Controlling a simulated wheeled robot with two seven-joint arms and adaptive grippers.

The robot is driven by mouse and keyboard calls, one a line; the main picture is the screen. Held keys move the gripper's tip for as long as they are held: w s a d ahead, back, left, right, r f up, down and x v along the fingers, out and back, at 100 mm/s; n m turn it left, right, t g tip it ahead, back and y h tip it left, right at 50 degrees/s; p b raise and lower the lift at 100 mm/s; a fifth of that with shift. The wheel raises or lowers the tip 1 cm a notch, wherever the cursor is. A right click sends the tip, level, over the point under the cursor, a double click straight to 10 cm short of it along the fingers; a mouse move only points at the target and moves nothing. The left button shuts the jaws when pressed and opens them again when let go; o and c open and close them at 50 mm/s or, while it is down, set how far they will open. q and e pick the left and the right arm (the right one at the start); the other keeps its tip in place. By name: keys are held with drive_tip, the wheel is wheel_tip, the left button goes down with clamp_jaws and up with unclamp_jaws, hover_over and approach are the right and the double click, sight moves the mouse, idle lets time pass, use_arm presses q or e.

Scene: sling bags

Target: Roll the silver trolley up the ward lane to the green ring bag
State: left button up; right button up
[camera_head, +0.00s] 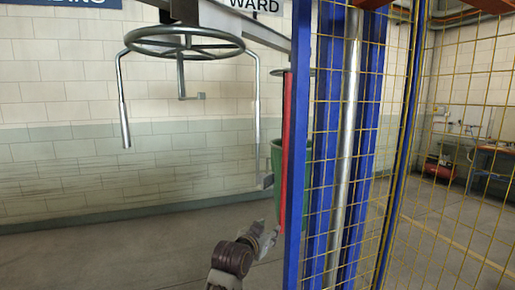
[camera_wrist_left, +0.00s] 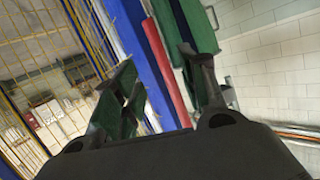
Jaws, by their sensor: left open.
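A silver ring frame with hanging rods (camera_head: 183,31), which looks like the silver trolley, hangs below a grey overhead rail at the upper left of the head view. A green bag-like body (camera_head: 277,168) stands further right, partly hidden by a red strip and blue posts; I cannot tell whether it is the green ring bag. My left gripper (camera_head: 264,236) is low in the head view, below the green body and well below the silver frame. In the left wrist view its fingers (camera_wrist_left: 158,68) are apart, with no held thing visible between them. My right gripper is not in view.
Blue posts (camera_head: 299,120), a red strip (camera_head: 287,140) and yellow mesh (camera_head: 455,150) stand at the right. A sign reading WARD (camera_head: 262,5) is on the wall. Grey floor (camera_head: 120,255) is clear at the lower left. A red object (camera_head: 437,169) stands behind the mesh.

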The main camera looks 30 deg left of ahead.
use_arm(q)
drive_tip(key=w+a+r+n+t+y, duration=0.1)
drive_tip(key=w+a+r+t, duration=0.1)
drive_tip(key=r, duration=0.6)
drive_tip(key=w+a+r+t+y, duration=0.1)
drive_tip(key=w+a+r+t, duration=0.15)
drive_tip(key=r, duration=0.55)
drive_tip(key=n+t+y, duration=0.3)
approach(257, 119)
drive_tip(key=s, duration=0.2)
drive_tip(key=shift+s+d+f+g, duration=0.2)
drive_tip(key=shift+d+f+g, duration=0.05)
drive_tip(key=shift+d+f, duration=0.15)
drive_tip(key=shift+w, duration=0.1)
drive_tip(key=shift+p+x, duration=1.9)
drive_tip(key=shift+x, duration=4.95)
drive_tip(key=shift+a, duration=0.15)
drive_tip(key=shift+c, duration=0.4)
clamp_jaws()
